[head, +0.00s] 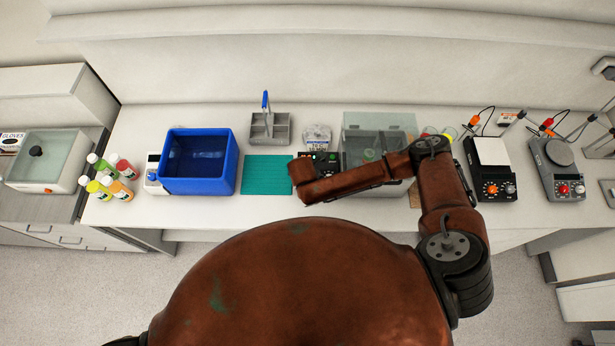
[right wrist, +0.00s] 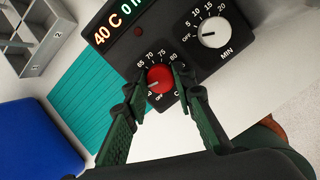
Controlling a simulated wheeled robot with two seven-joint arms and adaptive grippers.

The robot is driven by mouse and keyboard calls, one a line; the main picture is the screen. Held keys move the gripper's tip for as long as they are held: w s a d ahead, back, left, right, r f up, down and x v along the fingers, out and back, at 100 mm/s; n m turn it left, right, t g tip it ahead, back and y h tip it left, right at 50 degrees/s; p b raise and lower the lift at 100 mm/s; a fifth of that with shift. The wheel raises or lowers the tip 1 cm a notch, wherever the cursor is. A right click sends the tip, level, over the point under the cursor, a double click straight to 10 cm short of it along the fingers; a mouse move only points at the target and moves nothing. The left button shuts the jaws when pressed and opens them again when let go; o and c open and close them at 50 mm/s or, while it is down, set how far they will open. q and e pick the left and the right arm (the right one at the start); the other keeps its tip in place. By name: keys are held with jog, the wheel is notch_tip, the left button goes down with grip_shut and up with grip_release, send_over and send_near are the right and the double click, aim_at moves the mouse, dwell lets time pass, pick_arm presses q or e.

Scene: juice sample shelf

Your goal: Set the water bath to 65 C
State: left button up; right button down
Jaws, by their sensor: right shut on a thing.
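The water bath (head: 362,150) is a clear-lidded grey tank at the middle of the bench in the head view. Its black control panel (head: 326,157) is at its left side. In the right wrist view the display (right wrist: 118,22) reads 40 C, with a partly cut-off 0 m beside it. The red temperature knob (right wrist: 160,78) sits among marks OFF, 65, 70, 75 and 80; its pale pointer mark looks to be at the lower left, near OFF. My right gripper (right wrist: 161,80) is shut on this knob, one finger each side. My left gripper is out of view.
A white MIN knob (right wrist: 213,31) is close to the right finger. A teal mat (head: 268,174), blue tub (head: 230,172) and grey divided caddy (head: 270,128) stand left of the panel. Several bottles (head: 122,170) stand farther left; two black-and-white devices (head: 490,170) stand right.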

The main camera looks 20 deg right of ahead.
jog(key=m, duration=0.5)
jog(key=shift+m+g, duration=0.3)
jog(key=shift+g, duration=0.1)
jog(key=m, duration=0.5)
jog(key=shift+w+m+g+h, duration=0.1)
jog(key=shift+m+g+h, duration=0.2)
jog(key=shift+m, duration=0.1)
jog(key=c, duration=1.6)
grip_release()
jog(key=shift+r, duration=0.1)
jog(key=v, duration=1.1)
jog(key=shift+r, duration=0.4)
